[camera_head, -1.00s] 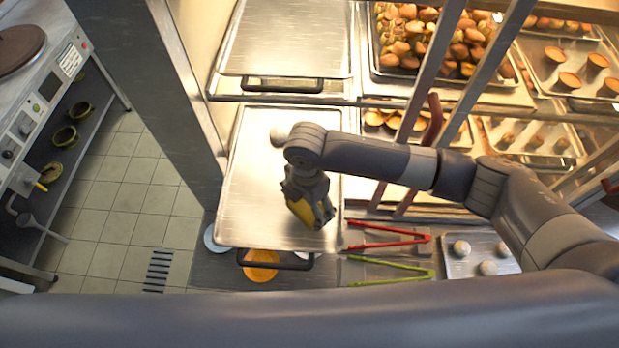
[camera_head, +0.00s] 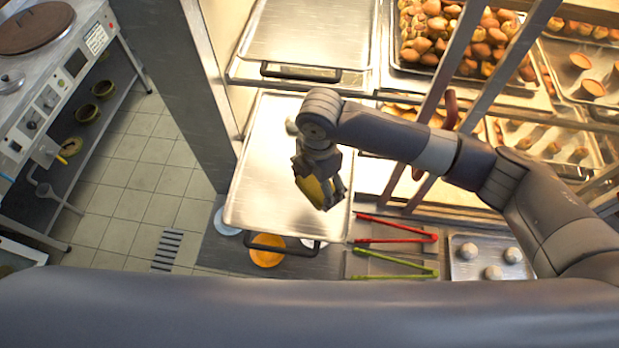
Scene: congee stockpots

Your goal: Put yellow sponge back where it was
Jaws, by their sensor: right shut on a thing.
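My right gripper (camera_head: 330,199) is shut on the yellow sponge (camera_head: 312,187). The jaws and wrist cover part of the sponge, and one yellow face shows on their left side. The gripper points down over the right part of a bare metal tray (camera_head: 262,190) with a dark handle. I cannot tell whether the sponge touches the tray. My left gripper is not in view.
Red tongs (camera_head: 398,228) and green tongs (camera_head: 393,265) lie right of the tray's near end. An orange disc (camera_head: 267,251) lies under the tray's near edge. Slanted metal bars (camera_head: 478,85) front the pastry trays. A grey post (camera_head: 185,85) stands left; tiled floor (camera_head: 140,190) is beyond.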

